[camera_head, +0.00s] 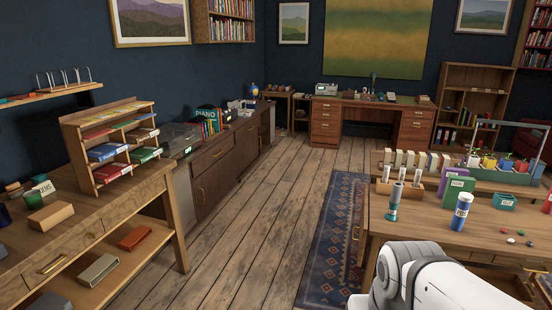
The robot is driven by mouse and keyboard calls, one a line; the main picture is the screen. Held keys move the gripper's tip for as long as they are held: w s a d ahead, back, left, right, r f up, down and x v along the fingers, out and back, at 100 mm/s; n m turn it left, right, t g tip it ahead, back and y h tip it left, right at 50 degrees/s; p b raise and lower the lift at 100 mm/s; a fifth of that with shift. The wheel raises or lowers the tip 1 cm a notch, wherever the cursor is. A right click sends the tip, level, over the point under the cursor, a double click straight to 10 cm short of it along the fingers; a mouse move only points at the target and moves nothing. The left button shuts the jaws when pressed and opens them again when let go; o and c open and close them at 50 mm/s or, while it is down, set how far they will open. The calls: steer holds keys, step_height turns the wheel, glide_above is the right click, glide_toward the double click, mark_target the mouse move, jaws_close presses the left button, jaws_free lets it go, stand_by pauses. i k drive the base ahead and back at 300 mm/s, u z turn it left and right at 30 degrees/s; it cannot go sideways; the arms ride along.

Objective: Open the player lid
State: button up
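A grey, box-like object with a glassy-looking top (181,139) sits on the dark wooden sideboard (217,176) along the left wall. It looks like the player with its lid, but it is small and partly hidden behind the wooden rack, so I cannot tell how the lid sits. A white link of my arm shows at the bottom right, far from the player. My gripper is out of view.
A wooden rack (76,157) of coloured boxes stands on the left table (85,236). A sleeve marked PIANO (208,115) stands beyond the player. The right table (443,222) holds bottles and boxes. Bare wooden floor (250,225) and a blue rug (334,240) lie between.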

mark_target(171, 131)
steer(key=i, duration=3.3)
steer(key=u, duration=0.7)
steer(key=i, duration=1.9)
steer(key=u, duration=0.55)
steer(key=i, duration=0.7)
steer(key=u, duration=0.25)
